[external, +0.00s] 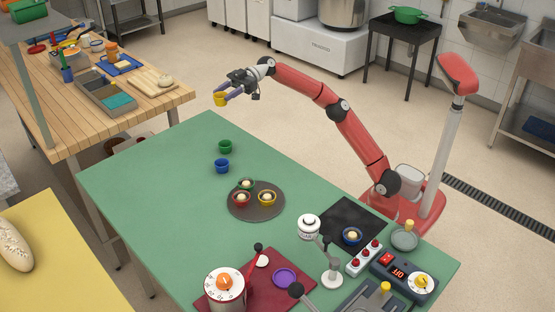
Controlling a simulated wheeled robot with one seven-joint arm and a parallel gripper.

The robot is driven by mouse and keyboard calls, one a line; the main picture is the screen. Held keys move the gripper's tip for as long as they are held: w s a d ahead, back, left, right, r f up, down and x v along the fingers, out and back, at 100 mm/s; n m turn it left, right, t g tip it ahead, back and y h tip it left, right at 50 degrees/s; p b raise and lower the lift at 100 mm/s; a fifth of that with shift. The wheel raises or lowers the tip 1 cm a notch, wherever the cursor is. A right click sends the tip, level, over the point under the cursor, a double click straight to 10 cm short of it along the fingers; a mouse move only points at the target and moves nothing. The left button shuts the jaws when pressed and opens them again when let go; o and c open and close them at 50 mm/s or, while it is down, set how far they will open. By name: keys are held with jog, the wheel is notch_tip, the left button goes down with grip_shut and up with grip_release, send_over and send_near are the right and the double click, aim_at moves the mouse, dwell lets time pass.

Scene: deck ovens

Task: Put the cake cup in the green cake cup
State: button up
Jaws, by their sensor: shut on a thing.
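A yellow cake cup (220,99) is held by my gripper (228,92) in the air, above and beyond the far edge of the green table. A green cake cup (225,146) stands on the table, below the held cup in the picture and apart from it. A blue cake cup (222,166) stands just in front of the green one. Another green cup (245,184), with something pale in it, sits on a round dark plate with a red cup (241,198) and a second yellow cup (267,198). The inside of the held cup is too small to make out.
The round dark plate (254,214) lies mid-table. A blue cup (352,236) stands on a black mat (338,215) at right. The table's left side (135,180) is clear.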

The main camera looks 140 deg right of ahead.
notch_tip(320, 180, down, 16)
jog(key=b, duration=0.3)
jog(key=shift+f, duration=0.15)
